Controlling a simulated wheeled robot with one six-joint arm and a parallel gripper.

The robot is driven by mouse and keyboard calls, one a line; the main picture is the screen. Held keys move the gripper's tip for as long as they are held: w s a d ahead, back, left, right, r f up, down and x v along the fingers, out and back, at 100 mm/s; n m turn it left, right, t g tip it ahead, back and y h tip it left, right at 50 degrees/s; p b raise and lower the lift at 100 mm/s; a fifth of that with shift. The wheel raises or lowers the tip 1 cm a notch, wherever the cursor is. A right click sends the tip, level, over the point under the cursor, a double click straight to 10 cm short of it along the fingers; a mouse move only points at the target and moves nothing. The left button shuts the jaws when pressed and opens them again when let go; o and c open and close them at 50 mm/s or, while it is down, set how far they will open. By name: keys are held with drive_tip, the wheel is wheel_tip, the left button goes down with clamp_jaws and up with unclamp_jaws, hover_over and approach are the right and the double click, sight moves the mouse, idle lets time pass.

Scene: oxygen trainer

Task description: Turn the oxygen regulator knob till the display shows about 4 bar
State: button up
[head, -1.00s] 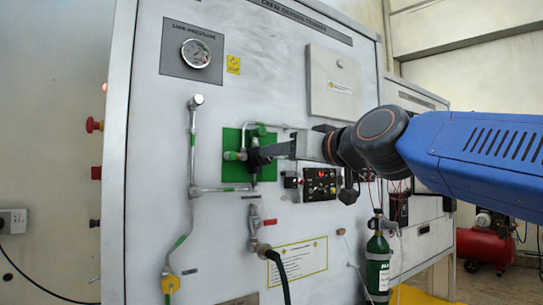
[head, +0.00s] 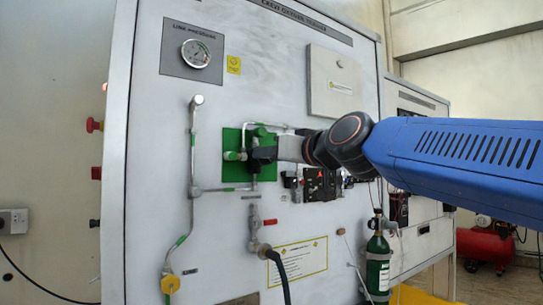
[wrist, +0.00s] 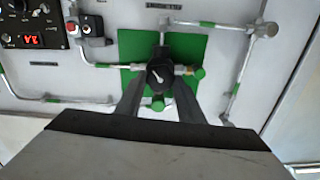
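The black regulator knob (wrist: 160,75) with a white pointer line sits on a green plate (wrist: 193,48) on the panel. My gripper (wrist: 160,82) has one dark finger on each side of the knob, with the tips against its sides and no clear gap. In the head view my gripper (head: 262,156) reaches the green plate (head: 232,138) from the right and hides the knob. The display (wrist: 44,40) glows red in the wrist view, appearing upside down; its digits are too small to read surely.
A round pressure gauge (head: 195,53) is above left on the panel. Metal pipes (head: 193,150) and green valve caps (wrist: 198,73) surround the knob closely. A black hose (head: 280,275) hangs below, and a green cylinder (head: 378,265) stands lower right.

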drive_tip(key=shift+m, duration=2.2)
drive_tip(key=o, duration=1.1)
drive_tip(key=shift+c, duration=0.2)
drive_tip(key=v, duration=1.7)
drive_tip(key=shift+d, duration=0.25)
drive_tip(key=shift+s, duration=0.1)
